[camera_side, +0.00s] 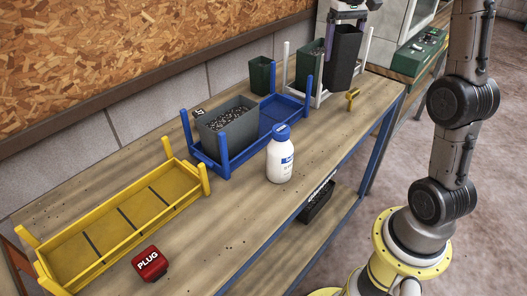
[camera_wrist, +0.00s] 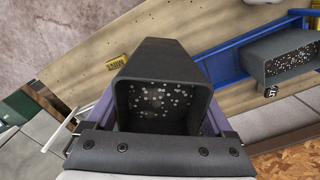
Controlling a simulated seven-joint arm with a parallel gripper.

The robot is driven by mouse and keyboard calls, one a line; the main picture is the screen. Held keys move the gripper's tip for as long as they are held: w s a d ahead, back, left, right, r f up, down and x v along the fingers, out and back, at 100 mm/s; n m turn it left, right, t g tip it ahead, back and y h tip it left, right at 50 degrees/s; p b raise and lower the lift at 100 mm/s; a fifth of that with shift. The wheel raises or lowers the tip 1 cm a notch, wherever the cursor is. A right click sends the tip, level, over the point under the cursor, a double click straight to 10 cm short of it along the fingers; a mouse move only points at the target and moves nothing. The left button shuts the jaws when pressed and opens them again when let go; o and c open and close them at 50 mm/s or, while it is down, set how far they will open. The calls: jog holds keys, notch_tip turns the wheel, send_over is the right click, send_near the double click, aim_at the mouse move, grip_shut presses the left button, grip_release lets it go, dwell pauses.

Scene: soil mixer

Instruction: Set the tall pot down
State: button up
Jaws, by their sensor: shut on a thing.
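The tall pot (camera_side: 343,57) is dark, near black, and upright at the far end of the bench. It is at the white rack (camera_side: 287,68); I cannot tell whether its base rests there or hangs just above. My gripper (camera_side: 347,16) is shut on the pot's upper part. In the wrist view the tall pot (camera_wrist: 160,58) lies between the purple fingers of my gripper (camera_wrist: 160,112). White specks show inside its mouth.
A green pot (camera_side: 308,66) stands close left of the tall pot, another green pot (camera_side: 260,75) further left. A blue tray (camera_side: 270,113) holds a grey pot (camera_side: 232,135). A white bottle (camera_side: 281,160), yellow tray (camera_side: 105,225) and red plug block (camera_side: 150,263) are nearer.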

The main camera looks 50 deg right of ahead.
aim_at(344, 66)
jog(key=s+d+m, duration=0.1)
jog(key=s+d, duration=0.1)
jog(key=d, duration=0.4)
jog(key=shift+d+f+m, duration=0.2)
jog(key=shift+f+m, duration=0.1)
jog(key=shift+f, duration=0.15)
jog(key=s+a+n, duration=0.7)
jog(key=a+n, duration=0.1)
jog(key=a, duration=0.3)
jog(key=w+d+f, duration=0.1)
jog(key=w, duration=0.1)
jog(key=w+d+f, duration=0.1)
jog(key=w+d, duration=0.1)
jog(key=w, duration=0.1)
jog(key=w+d+f, duration=0.1)
jog(key=w, duration=0.1)
jog(key=shift+w+d+f, duration=0.3)
jog(key=shift+d+f, duration=0.05)
jog(key=w+d+f, duration=0.2)
jog(key=w+f, duration=0.2)
jog(key=f, duration=0.5)
jog(key=shift+w+d, duration=0.2)
jog(key=shift+d, duration=0.2)
jog(key=shift+f, duration=0.1)
